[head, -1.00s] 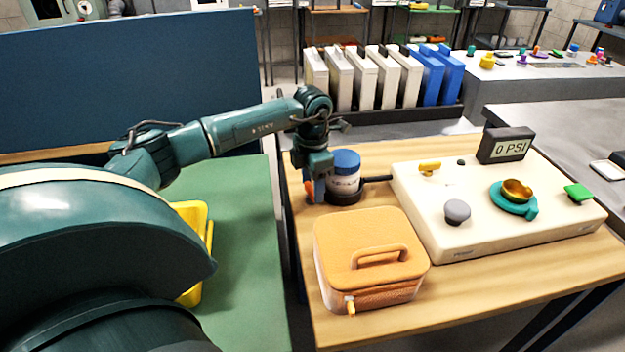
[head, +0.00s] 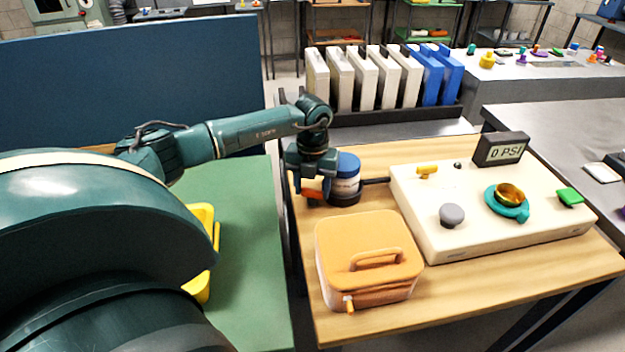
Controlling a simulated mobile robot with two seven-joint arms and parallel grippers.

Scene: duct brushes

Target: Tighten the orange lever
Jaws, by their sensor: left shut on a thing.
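The orange lever (head: 313,187) shows as a small orange piece on the left side of a white, blue-topped canister (head: 346,178). The canister stands upright in a dark base at the back left of the wooden table. My left gripper (head: 312,192) is at the canister's left side, shut on the orange lever; its fingers partly hide the lever. My right gripper is not in the head view.
A cream panel (head: 430,232) with a grey knob, teal-and-gold dial and green button stands to the right. Its display (head: 501,149) reads 0 PSI. An orange lidded box (head: 368,235) sits in front of the canister. A yellow bin (head: 203,250) is on the green surface.

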